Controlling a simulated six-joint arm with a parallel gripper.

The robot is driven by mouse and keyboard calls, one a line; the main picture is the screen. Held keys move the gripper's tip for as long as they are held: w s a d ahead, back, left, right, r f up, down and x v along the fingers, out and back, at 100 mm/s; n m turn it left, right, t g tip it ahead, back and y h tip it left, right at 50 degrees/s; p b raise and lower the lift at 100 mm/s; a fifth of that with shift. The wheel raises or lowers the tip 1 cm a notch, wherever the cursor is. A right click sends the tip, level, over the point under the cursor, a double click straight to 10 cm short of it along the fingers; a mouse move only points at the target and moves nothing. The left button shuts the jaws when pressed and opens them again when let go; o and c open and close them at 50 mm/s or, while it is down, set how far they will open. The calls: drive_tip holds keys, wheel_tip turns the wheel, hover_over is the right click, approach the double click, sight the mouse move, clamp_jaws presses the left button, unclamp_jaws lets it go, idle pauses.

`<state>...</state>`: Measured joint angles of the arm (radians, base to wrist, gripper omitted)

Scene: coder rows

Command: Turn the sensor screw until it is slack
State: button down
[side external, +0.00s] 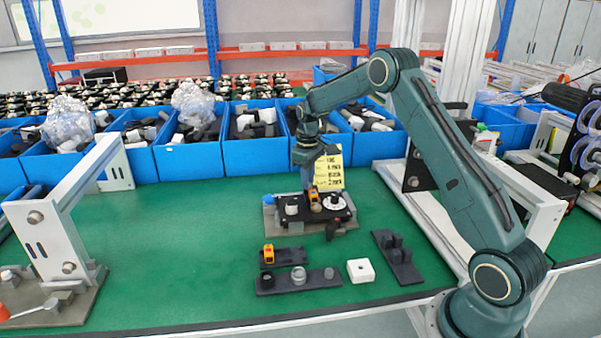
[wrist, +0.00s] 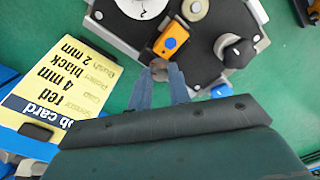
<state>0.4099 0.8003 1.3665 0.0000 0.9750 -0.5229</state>
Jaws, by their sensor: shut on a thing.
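The orange sensor (side external: 315,205) sits on the dark fixture plate (wrist: 212,68), between a white dial (wrist: 140,5) and a pale round part (wrist: 195,8). In the wrist view the sensor (wrist: 164,46) has a blue spot on top. My gripper (side external: 309,187) points down at the sensor from above. In the wrist view its fingers (wrist: 161,72) are closed on a small greyish piece at the sensor's near end, which appears to be the sensor screw. The fingertips mostly hide that piece, so its tightness cannot be seen.
A yellow job card (side external: 329,171) stands behind the fixture. In front are a second orange sensor (side external: 268,254), a dark tray (side external: 325,279) of round parts, a white block (side external: 360,271) and a dark rack (side external: 398,259). Blue bins (side external: 190,157) line the back.

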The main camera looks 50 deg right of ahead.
drive_tip(key=n, duration=0.3)
drive_tip(key=shift+n, duration=0.4)
drive_tip(key=shift+r+n, duration=0.1)
drive_tip(key=shift+n, duration=1.1)
drive_tip(key=shift+n, duration=0.9)
drive_tip(key=n, duration=0.4)
drive_tip(key=shift+n, duration=2.2)
